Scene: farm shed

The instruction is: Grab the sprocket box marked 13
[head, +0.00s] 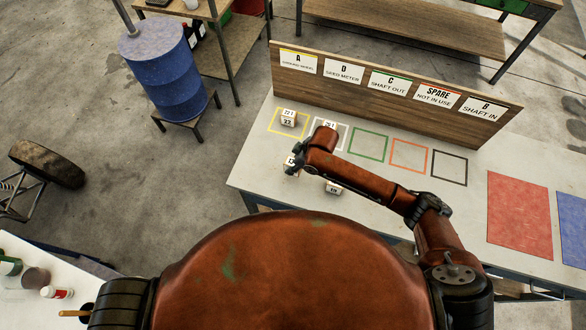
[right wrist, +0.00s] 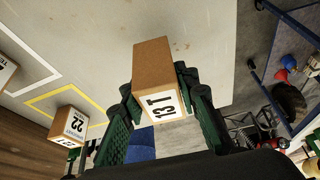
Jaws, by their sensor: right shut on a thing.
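The sprocket box marked 13 (right wrist: 153,60) is a brown carton with a white "13 T" label. In the right wrist view it sits between the green fingers of my right gripper (right wrist: 160,95), which is shut on it. In the head view only a small part of this box (head: 290,165) shows at the table's left, beside my right arm's wrist, which hides the fingers. I cannot tell whether the box touches the table. My left gripper is in neither view.
A box marked 22 (head: 288,119) sits in the yellow square. Another box (head: 330,126) stands in the white square, and one (head: 333,187) is beneath my right arm. Green (head: 368,145), orange (head: 409,156) and dark (head: 450,167) squares are empty. A label board (head: 390,95) edges the table.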

